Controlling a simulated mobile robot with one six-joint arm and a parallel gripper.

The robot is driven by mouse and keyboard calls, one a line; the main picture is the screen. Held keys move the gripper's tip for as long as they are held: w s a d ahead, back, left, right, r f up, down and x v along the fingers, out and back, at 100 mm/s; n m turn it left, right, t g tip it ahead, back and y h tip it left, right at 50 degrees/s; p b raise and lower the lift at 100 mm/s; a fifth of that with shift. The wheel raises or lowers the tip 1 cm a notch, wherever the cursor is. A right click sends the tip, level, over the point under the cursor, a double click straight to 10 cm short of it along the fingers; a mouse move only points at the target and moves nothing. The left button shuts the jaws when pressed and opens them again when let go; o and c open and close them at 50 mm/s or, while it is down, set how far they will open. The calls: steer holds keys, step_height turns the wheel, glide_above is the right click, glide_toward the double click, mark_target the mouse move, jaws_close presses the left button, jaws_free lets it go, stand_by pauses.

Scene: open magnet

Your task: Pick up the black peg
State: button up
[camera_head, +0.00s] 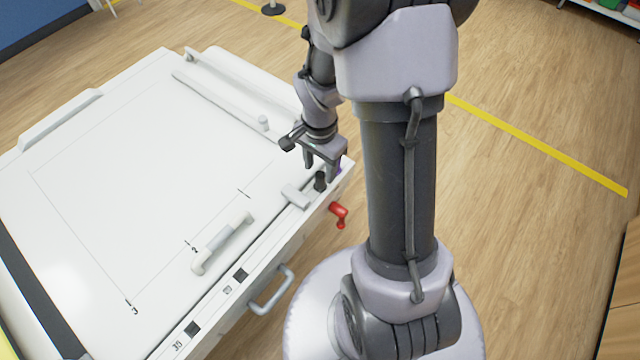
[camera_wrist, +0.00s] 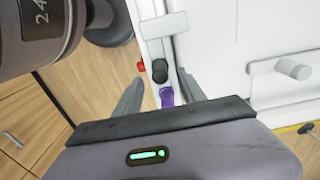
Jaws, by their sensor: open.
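The black peg (camera_head: 320,181) stands upright near the corner of the white table-like unit (camera_head: 110,215), close to its front edge. In the wrist view the black peg (camera_wrist: 160,70) shows just beyond and between the fingers. My gripper (camera_head: 321,167) is open and points down, right by the peg in the head view. Both fingers also show in the wrist view (camera_wrist: 160,82), with nothing held between them. I cannot tell whether a finger touches the peg.
A purple piece (camera_wrist: 167,97) lies close to the peg. A red handle (camera_head: 339,213) sticks out from the unit's side. The floor (camera_head: 540,240) at right is clear.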

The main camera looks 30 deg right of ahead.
mark_target(320, 174)
step_height(320, 174, down, 4)
steer(key=shift+d+f+b, duration=0.1)
steer(key=shift+b, duration=0.5)
steer(key=shift+c, duration=0.9)
jaws_close()
steer(key=shift+r, duration=0.2)
